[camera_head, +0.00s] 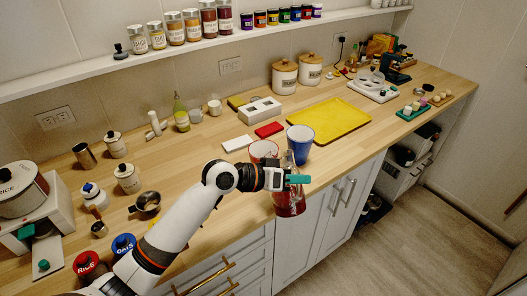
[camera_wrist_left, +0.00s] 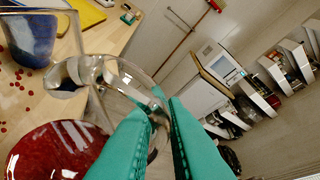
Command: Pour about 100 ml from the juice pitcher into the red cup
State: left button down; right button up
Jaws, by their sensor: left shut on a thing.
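My left gripper (camera_head: 292,179) is shut on the juice pitcher (camera_head: 289,204), a clear vessel with red juice, held at the counter's front edge. In the left wrist view the green fingers (camera_wrist_left: 158,145) close on the clear pitcher, and the red juice (camera_wrist_left: 60,152) shows at the lower left. My right gripper is out of view.
Small red drops or beads (camera_wrist_left: 17,85) lie on the counter near the blue cup. A yellow tray (camera_head: 328,121), a red block (camera_head: 269,130) and a white slab (camera_head: 237,143) lie behind the cups. Canisters and metal cups crowd the left; the aisle in front is clear.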

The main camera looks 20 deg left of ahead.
aim_at(304, 203)
pick_arm(q)
jog(key=shift+s+d+f+m+t+y+p, duration=0.3)
jog(key=shift+s+d+f+m+p, duration=0.15)
jog(key=shift+s+d+m, duration=0.2)
jog(key=shift+s+d+f+m+t+y, duration=0.2)
jog(key=shift+s+f+m+t+y, duration=0.15)
jog(key=shift+f, duration=0.25)
jog(key=shift+s+d+f+m+t+y, duration=0.2)
jog(key=shift+d+f+m+y, duration=0.05)
jog(key=shift+f+m, duration=0.3)
jog(key=shift+s+d+f+m+t+y, duration=0.25)
jog(key=shift+f+m+y, duration=0.1)
jog(key=shift+f, duration=0.3)
jog(key=shift+a, duration=0.1)
